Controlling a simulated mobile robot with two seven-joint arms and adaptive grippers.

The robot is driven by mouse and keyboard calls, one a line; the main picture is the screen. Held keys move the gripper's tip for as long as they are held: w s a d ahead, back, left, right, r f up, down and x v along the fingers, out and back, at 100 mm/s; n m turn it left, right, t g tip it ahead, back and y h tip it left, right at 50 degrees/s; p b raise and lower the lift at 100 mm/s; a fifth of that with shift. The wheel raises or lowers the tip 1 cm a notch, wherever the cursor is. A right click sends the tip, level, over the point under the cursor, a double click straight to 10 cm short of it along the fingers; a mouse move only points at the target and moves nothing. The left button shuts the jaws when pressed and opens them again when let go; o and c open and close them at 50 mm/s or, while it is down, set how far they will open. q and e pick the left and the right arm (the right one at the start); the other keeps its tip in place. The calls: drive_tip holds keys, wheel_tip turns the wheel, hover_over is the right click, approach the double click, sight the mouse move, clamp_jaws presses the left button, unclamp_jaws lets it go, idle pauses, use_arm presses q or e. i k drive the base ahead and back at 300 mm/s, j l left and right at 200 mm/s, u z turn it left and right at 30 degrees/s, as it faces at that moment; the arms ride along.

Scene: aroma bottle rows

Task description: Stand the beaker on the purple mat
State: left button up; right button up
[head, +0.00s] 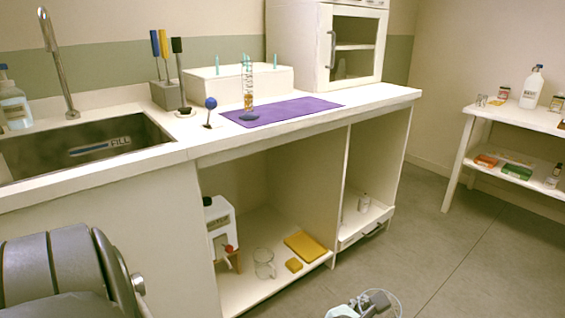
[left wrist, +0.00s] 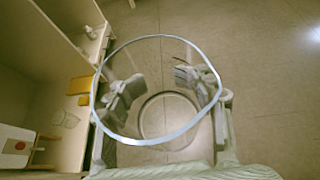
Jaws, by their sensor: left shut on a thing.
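A clear glass beaker (left wrist: 165,118) with a pale rim fills the middle of the left wrist view. My left gripper (left wrist: 160,86) is shut on it, with a finger on either side. In the head view my left gripper (head: 366,304) and the beaker (head: 390,298) show at the bottom edge, low over the floor and in front of the cabinet. The purple mat (head: 300,108) lies on the counter, well above and behind them. A tall cylinder (head: 248,88) with amber contents and a dark blue round thing (head: 249,116) are at its left end. My right gripper is not in view.
The right part of the mat is clear. A blue-knobbed stand (head: 211,106) is left of it, a white box (head: 238,82) behind it. The open shelf below holds a glass jug (head: 264,263), yellow items (head: 305,246) and a white dispenser (head: 220,230). A sink (head: 85,142) is left.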

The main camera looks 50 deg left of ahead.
sight(305, 105)
drive_tip(key=i+l+u, duration=0.15)
drive_tip(key=i+u, duration=0.3)
drive_tip(key=i+l+u, duration=0.3)
drive_tip(key=u, duration=0.15)
drive_tip(key=i+l+u, duration=0.65)
drive_tip(key=l+u, duration=0.25)
drive_tip(key=i+l+u, duration=0.1)
drive_tip(key=l+u, duration=0.35)
drive_tip(key=l, duration=0.2)
